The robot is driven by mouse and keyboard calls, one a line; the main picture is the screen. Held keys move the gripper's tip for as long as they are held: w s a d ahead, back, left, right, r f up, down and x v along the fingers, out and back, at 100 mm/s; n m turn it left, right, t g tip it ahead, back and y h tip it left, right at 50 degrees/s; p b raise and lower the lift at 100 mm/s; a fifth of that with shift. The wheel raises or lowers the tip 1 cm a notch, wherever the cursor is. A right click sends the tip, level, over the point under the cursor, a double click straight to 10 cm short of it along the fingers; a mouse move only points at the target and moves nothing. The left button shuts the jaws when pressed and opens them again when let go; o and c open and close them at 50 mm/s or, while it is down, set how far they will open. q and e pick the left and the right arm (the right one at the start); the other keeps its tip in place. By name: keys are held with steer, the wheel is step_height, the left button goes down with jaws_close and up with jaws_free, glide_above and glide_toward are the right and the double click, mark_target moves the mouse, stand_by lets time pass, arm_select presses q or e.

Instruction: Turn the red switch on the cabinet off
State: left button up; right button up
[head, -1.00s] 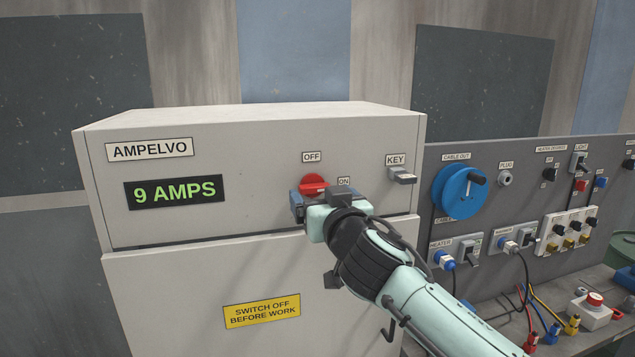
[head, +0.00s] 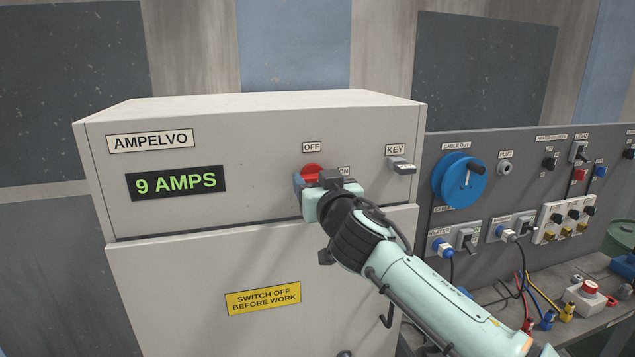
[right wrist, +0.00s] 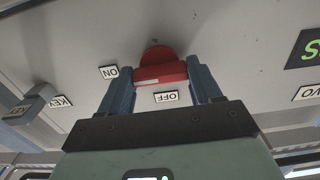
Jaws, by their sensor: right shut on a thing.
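The red switch (head: 312,172) is a round red knob on the front of the pale cabinet (head: 250,205), below the OFF label and left of the ON label. My right gripper (head: 309,184) is at the knob and covers its lower part in the head view. In the right wrist view the red switch (right wrist: 160,68) sits between the two blue fingers of my right gripper (right wrist: 162,85), which is shut on it. The cabinet's display (head: 176,183) reads 9 AMPS. My left gripper is not in view.
A key switch (head: 402,165) sticks out right of the red switch. A grey panel (head: 500,215) with a blue cable reel (head: 460,181), sockets and plugs stands to the right. A yellow sign (head: 263,298) is on the cabinet's lower door.

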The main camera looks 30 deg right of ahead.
steer(key=shift+n, duration=0.3)
steer(key=n, duration=1.7)
steer(key=shift+n, duration=0.3)
steer(key=o, duration=1.1)
steer(key=shift+c, duration=0.2)
steer(key=shift+s, duration=0.1)
